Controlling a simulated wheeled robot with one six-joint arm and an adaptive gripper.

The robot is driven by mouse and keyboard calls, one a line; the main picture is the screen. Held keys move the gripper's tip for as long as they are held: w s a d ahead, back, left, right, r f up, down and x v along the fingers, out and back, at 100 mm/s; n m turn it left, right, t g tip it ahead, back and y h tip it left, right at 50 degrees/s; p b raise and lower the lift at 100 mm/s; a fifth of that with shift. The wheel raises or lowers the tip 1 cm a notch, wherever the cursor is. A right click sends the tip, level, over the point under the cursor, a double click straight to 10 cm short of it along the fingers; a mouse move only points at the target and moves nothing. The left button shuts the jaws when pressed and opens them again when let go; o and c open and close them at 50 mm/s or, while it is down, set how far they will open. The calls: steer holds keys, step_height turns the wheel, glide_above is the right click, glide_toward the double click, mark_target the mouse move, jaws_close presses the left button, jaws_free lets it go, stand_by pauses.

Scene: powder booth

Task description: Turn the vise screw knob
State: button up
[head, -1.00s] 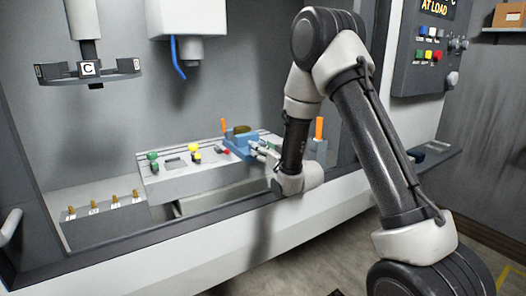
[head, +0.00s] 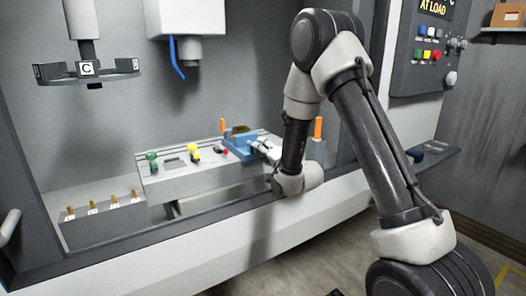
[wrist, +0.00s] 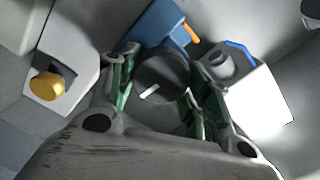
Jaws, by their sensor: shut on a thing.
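The blue vise (head: 238,152) sits on the slotted table inside the booth; its blue body also shows at the top of the wrist view (wrist: 152,27). The vise screw knob (wrist: 163,84) is dark and round with a pale line mark, which points toward the lower left in the wrist view. My gripper (wrist: 162,76) is shut on the knob, with one green-padded finger on each side of it. In the head view my gripper (head: 260,147) is at the right side of the vise, and the knob is hidden there.
Green, yellow and red knobs (head: 193,149) stand on the table left of the vise. Orange posts (head: 318,128) rise near the vise and my wrist. A tool carousel (head: 87,68) and a spindle head with a blue hose (head: 176,58) hang above. The booth's front sill (head: 215,208) runs below my arm.

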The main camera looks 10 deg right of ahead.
steer(key=m, duration=0.5)
steer(key=shift+f+m, duration=0.15)
steer(key=shift+m, duration=0.15)
stand_by(0.4)
steer(key=o, duration=1)
steer(key=shift+o, duration=0.2)
steer(key=v, duration=0.7)
steer(key=shift+s, duration=0.2)
steer(key=shift+d, duration=0.15)
